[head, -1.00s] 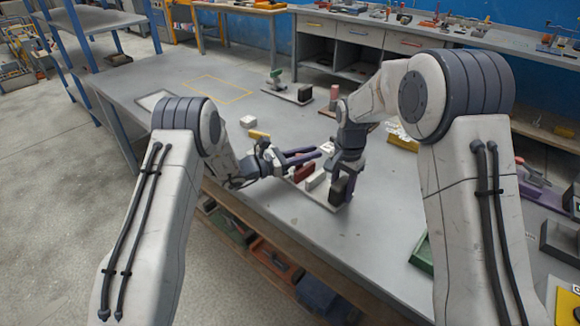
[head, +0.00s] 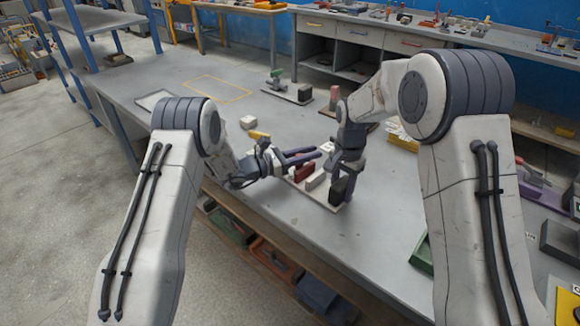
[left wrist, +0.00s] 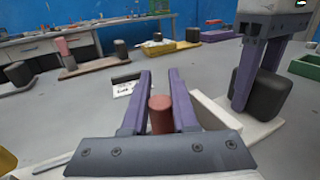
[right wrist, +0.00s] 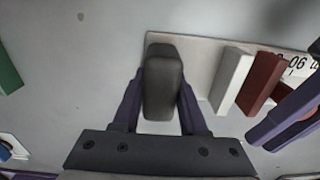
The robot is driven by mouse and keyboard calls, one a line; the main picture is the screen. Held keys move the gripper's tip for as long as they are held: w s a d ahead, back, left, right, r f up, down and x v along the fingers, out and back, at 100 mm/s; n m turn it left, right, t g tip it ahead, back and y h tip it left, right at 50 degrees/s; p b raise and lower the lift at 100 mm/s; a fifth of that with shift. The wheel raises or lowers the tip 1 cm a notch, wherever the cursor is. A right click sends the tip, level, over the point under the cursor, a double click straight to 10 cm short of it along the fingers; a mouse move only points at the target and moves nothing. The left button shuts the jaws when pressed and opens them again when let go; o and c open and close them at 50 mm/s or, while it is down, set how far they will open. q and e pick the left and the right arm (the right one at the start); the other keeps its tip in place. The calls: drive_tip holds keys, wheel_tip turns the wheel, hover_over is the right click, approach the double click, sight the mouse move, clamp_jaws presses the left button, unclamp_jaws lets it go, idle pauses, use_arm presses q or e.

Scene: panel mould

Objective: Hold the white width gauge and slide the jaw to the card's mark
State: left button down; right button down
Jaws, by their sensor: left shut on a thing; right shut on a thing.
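The white width gauge (right wrist: 205,55) lies flat on the bench, with black numbers along one edge in the right wrist view. It carries a dark block (right wrist: 162,85) at one end, then a white block (right wrist: 231,80) and a red block (right wrist: 262,82). My right gripper (head: 343,188) is shut on the dark block. My left gripper (head: 306,156) is shut on a red upright piece (left wrist: 160,115), seen between its purple fingers in the left wrist view. A small white card (left wrist: 125,88) with dark print lies beyond those fingers; its mark is too small to read.
A green tray (head: 422,254) is at the bench's right front. A board with a green-topped piece and a dark block (head: 305,92) stands behind. A yellow block (head: 259,135) and a white block (head: 248,121) lie left of the gauge.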

use_arm(q)
drive_tip(key=shift+w+a, duration=0.75)
drive_tip(key=shift+a, duration=0.2)
drive_tip(key=c, duration=0.7)
unclamp_jaws()
drive_tip(key=v, duration=1.2)
drive_tip(key=shift+s, duration=0.1)
use_arm(e)
drive_tip(key=shift+c, duration=1.8)
unclamp_jaws()
